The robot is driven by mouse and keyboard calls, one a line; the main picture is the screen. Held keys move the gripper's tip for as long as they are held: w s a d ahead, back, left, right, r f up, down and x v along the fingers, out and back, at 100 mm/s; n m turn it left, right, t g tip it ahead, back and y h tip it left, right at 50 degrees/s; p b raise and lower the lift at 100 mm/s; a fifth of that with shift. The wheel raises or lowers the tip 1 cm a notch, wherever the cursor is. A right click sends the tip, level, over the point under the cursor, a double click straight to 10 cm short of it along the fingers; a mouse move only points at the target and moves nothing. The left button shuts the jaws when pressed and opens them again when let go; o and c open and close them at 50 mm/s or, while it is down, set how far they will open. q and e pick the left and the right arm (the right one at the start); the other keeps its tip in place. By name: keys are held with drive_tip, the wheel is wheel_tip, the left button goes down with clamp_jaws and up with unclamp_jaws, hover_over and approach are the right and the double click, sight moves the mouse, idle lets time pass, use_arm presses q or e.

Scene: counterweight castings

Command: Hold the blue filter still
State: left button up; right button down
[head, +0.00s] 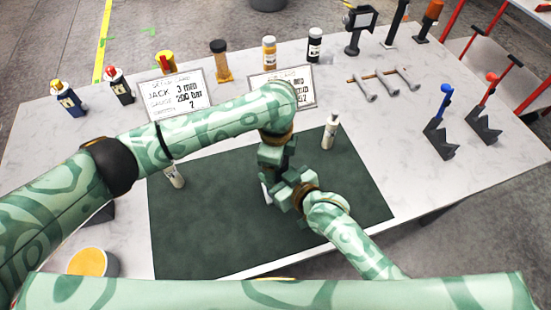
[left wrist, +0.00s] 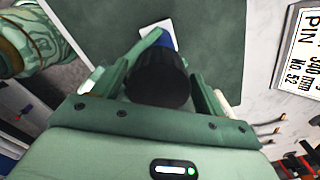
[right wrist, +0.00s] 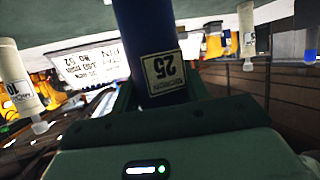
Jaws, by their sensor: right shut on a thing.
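The blue filter (right wrist: 148,45) is a blue cylinder with a white label reading 25. In the right wrist view it stands between the fingers of my right gripper (right wrist: 157,95), which is shut on it. In the left wrist view its blue body (left wrist: 166,42) shows beyond a black round end, between the fingers of my left gripper (left wrist: 168,75). Those fingers stand apart on both sides of the black end and look open. In the head view my left gripper (head: 275,155) is above my right gripper (head: 287,190), over the green mat (head: 195,235). The grippers hide the filter there.
White cylinders stand at the mat's left edge (head: 174,177) and back right edge (head: 330,135). Two signs (head: 177,97) (head: 283,88) and several bottles stand behind. Tools (head: 440,125) are at the right. A yellow-filled cup (head: 92,264) is at the front left. The mat's front left is clear.

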use_arm(q)
drive_tip(key=shift+r, duration=2.25)
use_arm(e)
drive_tip(key=c, duration=0.6)
unclamp_jaws()
drive_tip(key=shift+c, duration=0.2)
